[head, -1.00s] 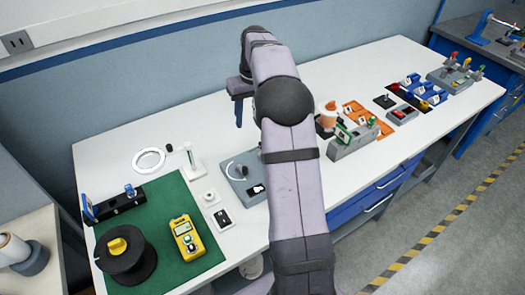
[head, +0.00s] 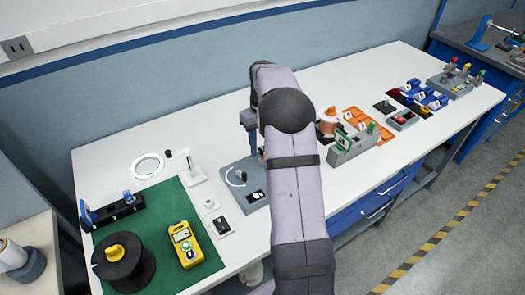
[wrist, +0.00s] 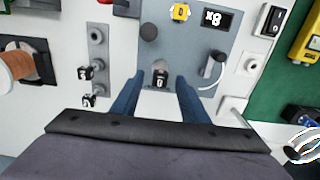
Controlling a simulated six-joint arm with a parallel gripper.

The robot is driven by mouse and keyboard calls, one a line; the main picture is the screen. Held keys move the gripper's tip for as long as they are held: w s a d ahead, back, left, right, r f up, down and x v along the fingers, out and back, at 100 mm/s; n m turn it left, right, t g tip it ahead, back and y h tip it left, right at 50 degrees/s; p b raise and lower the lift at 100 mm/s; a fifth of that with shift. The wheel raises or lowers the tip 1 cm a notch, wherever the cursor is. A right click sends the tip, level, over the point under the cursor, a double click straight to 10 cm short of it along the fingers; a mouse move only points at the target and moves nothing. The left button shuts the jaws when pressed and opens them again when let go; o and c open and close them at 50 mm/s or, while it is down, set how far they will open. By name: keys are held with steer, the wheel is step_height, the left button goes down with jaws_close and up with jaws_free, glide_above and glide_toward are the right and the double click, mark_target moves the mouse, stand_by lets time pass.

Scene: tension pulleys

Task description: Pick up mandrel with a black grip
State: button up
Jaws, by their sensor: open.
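My gripper (wrist: 160,84) is open, its two blue fingers pointing at a grey plate (wrist: 125,22). In the head view my gripper (head: 249,122) is above the grey plate (head: 234,172), partly hidden by my arm; the piece is hidden there.
A grey strip with number-marked black pieces (wrist: 86,73) and an orange spool (wrist: 14,66) lie left. A green mat (head: 200,205) is on the table.

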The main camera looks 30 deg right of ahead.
steer(key=shift+f+p, duration=0.8)
steer(key=shift+f, duration=1.2)
jaws_close()
steer(key=shift+r, duration=0.15)
step_height(320, 180, up, 10)
steer(key=b, duration=0.3)
steer(key=shift+r+p, duration=2.4)
steer(key=shift+p, duration=0.15)
